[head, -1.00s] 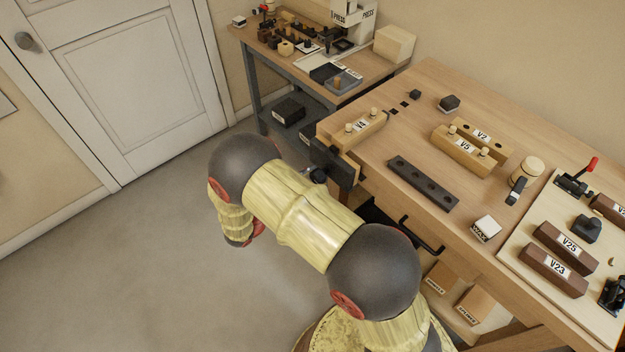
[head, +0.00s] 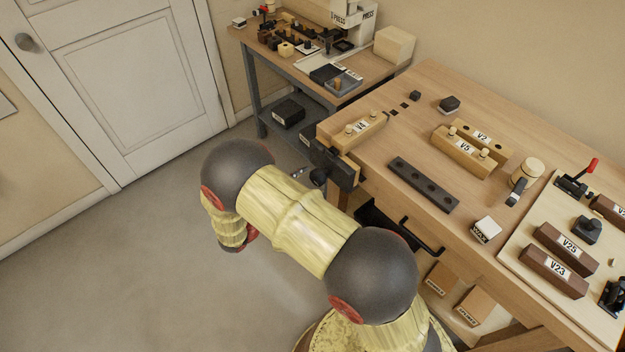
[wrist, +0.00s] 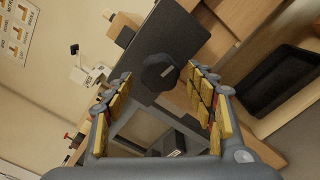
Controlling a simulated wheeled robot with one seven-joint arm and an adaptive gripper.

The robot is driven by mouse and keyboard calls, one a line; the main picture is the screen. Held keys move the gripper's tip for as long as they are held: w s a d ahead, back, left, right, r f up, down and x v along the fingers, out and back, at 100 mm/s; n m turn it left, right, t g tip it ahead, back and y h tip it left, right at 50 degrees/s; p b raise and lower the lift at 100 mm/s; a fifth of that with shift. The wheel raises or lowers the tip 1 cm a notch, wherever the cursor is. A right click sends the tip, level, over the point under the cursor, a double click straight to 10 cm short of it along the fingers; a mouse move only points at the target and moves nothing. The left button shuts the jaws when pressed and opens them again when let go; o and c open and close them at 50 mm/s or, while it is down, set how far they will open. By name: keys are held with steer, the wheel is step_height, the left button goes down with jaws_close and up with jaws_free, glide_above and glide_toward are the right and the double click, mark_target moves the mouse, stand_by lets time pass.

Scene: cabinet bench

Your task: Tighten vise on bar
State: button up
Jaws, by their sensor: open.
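The vise (head: 341,172) is dark grey and mounted on the left end of the wooden bench. Its black round knob (head: 318,177) faces out from the bench. In the wrist view the vise's dark plate (wrist: 178,35) fills the upper middle, with the knob (wrist: 160,72) in front of it. My gripper (wrist: 160,79) is open, its two yellow-padded fingers on either side of the knob in the picture; I cannot tell whether they touch it. A light wooden block marked V4 (head: 358,130) lies at the vise's top. No separate bar can be made out between the jaws.
Blocks V5 (head: 462,151) and V2 (head: 484,136), a dark holed strip (head: 423,184) and a WAX block (head: 486,229) lie on the bench. An open dark drawer (head: 375,217) is below its edge. A second bench (head: 287,62) stands behind. Floor at left is clear.

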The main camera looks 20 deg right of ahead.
steer(key=shift+v, duration=2.55)
